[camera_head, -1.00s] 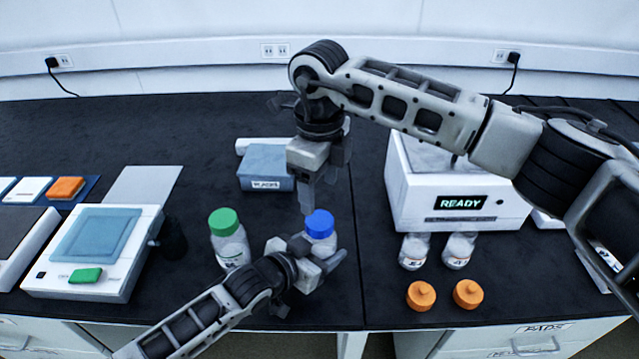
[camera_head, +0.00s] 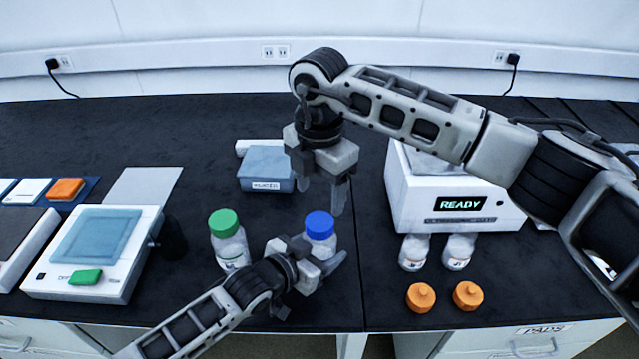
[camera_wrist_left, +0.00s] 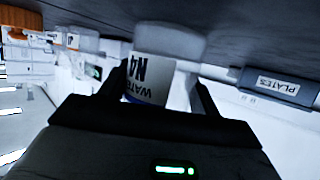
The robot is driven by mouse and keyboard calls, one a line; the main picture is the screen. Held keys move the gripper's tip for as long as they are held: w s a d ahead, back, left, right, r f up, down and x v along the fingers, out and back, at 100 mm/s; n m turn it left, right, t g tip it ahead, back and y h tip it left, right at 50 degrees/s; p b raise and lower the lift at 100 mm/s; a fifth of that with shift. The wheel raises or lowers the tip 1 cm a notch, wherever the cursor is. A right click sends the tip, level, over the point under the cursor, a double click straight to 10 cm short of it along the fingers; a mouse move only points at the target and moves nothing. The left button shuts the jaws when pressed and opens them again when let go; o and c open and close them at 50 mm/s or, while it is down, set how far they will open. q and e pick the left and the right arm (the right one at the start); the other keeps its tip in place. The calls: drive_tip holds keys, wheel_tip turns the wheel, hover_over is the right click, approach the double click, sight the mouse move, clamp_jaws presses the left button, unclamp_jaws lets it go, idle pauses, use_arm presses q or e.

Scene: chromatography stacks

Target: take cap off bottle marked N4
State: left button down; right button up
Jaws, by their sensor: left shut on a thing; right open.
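The bottle marked N4 (camera_wrist_left: 150,80), with a "WATE..." label, is between my left gripper's fingers in the left wrist view. In the head view this bottle (camera_head: 322,246) stands upright with a blue cap (camera_head: 320,225) on it. My left gripper (camera_head: 316,268) is shut on the bottle's body from the front, partly hiding it. My right gripper (camera_head: 322,198) points down just above the blue cap, open and empty, its fingers apart. Its fingertips look close to the cap; I cannot tell whether they touch it.
A green-capped bottle (camera_head: 228,240) stands just left of the held one. A blue-grey box (camera_head: 266,168) is behind. To the right are a device reading READY (camera_head: 455,190), two uncapped bottles (camera_head: 459,251) and two orange caps (camera_head: 468,295). A scale-like device (camera_head: 95,250) is at left.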

sight(320, 222)
wheel_tip(320, 222, down, 7)
drive_tip(key=shift+f, duration=0.15)
idle(0.4)
drive_tip(key=c, duration=1)
drive_tip(key=n, duration=0.5)
drive_tip(key=shift+n, duration=0.3)
drive_tip(key=n, duration=0.4)
drive_tip(key=shift+n, duration=0.3)
drive_tip(key=o, duration=1.1)
